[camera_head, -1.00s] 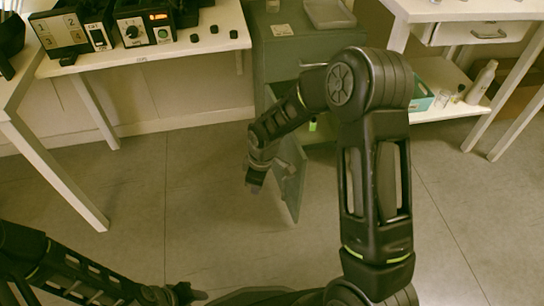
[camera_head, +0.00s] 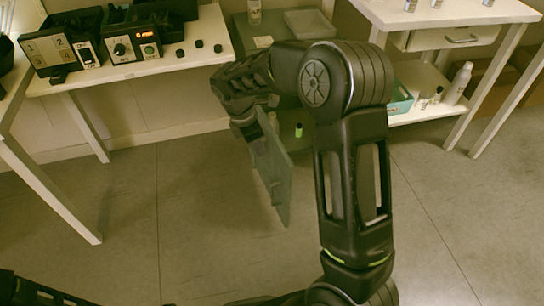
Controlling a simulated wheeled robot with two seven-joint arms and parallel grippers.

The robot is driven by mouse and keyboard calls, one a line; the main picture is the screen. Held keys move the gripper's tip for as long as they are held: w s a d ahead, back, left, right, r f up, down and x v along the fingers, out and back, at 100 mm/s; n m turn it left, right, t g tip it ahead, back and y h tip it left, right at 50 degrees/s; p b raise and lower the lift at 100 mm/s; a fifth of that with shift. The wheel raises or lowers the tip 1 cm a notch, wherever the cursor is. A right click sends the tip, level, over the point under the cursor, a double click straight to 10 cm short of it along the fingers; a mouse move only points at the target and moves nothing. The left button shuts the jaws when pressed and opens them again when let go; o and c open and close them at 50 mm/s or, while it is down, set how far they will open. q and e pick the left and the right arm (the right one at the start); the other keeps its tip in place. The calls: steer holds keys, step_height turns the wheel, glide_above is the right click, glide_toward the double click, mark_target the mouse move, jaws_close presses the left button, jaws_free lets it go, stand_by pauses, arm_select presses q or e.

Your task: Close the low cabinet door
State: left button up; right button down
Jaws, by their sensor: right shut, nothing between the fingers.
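The low cabinet is grey-green; its top (camera_head: 258,26) shows at the upper middle, and my right arm hides much of its front. Its door (camera_head: 272,175) stands open, swung out toward me over the floor. My right gripper (camera_head: 248,132) is shut and empty, at the upper left edge of the door; whether it touches the door I cannot tell.
A white table (camera_head: 140,72) with control boxes (camera_head: 133,45) stands left of the cabinet. A white shelved table (camera_head: 425,108) with a teal bin (camera_head: 400,100) and a white bottle (camera_head: 458,83) stands to the right. The floor (camera_head: 200,220) in front is clear.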

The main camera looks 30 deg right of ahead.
steer(key=b, duration=0.3)
glide_toward(280, 162)
steer(key=s+a+f, duration=0.4)
steer(key=a, duration=0.1)
steer(key=shift+s+d+r+b, duration=0.15)
steer(key=shift+d+b, duration=0.2)
steer(key=shift+d, duration=0.75)
steer(key=shift+s+d+f+b, duration=0.1)
steer(key=shift+d+b, duration=0.2)
steer(key=shift+d, duration=0.8)
steer(key=shift+d+r, duration=0.1)
